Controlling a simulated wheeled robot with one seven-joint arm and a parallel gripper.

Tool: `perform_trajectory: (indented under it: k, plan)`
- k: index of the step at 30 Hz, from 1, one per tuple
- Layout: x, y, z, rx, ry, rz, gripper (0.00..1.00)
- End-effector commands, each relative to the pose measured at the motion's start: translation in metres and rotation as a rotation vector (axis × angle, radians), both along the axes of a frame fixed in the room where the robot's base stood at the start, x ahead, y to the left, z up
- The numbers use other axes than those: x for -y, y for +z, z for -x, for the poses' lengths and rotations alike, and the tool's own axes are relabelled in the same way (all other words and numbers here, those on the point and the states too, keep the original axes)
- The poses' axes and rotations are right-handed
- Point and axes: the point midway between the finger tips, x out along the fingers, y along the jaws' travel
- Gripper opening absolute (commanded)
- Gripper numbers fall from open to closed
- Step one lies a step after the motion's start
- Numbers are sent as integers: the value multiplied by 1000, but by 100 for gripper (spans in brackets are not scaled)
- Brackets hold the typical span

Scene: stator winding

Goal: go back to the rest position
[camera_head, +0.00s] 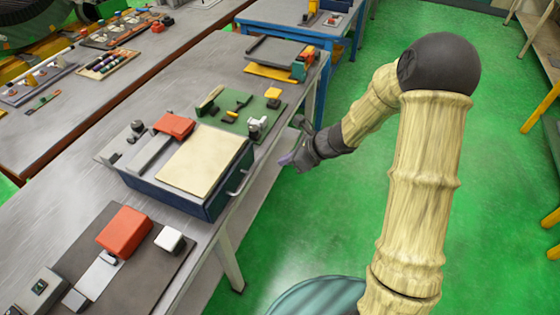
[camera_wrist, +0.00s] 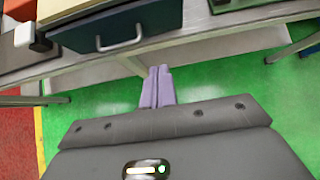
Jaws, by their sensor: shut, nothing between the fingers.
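My gripper (camera_head: 288,159) is at the end of my arm, beside the near edge of the grey workbench (camera_head: 50,210), over the green floor. In the wrist view its two pale purple fingers (camera_wrist: 158,86) are together and empty. They point toward the bench edge and a table leg, apart from both. My arm bends at a dark elbow and reaches down to the left in the head view.
A blue box with a tan top (camera_head: 205,160) and handle (camera_head: 240,182) stands at the bench edge near my gripper. A green board (camera_head: 240,112) with small parts and a red block (camera_head: 123,231) lie on the bench. Green floor (camera_head: 350,210) is open on the right.

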Motion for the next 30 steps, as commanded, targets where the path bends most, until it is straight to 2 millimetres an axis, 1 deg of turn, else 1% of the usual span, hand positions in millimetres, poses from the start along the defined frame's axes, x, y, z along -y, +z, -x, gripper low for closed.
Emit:
perform_trajectory:
  k: [13, 17, 20, 23, 24, 30]
  plan:
    - [1, 0, 0, 1, 0, 1, 0]
    - [1, 3, 8, 26, 60, 40, 0]
    - [3, 8, 25, 78, 180, 120, 0]
    - [12, 15, 49, 153, 359, 237, 0]
    - [17, 18, 59, 186, 439, 288, 0]
    - [49, 34, 104, 340, 835, 529, 0]
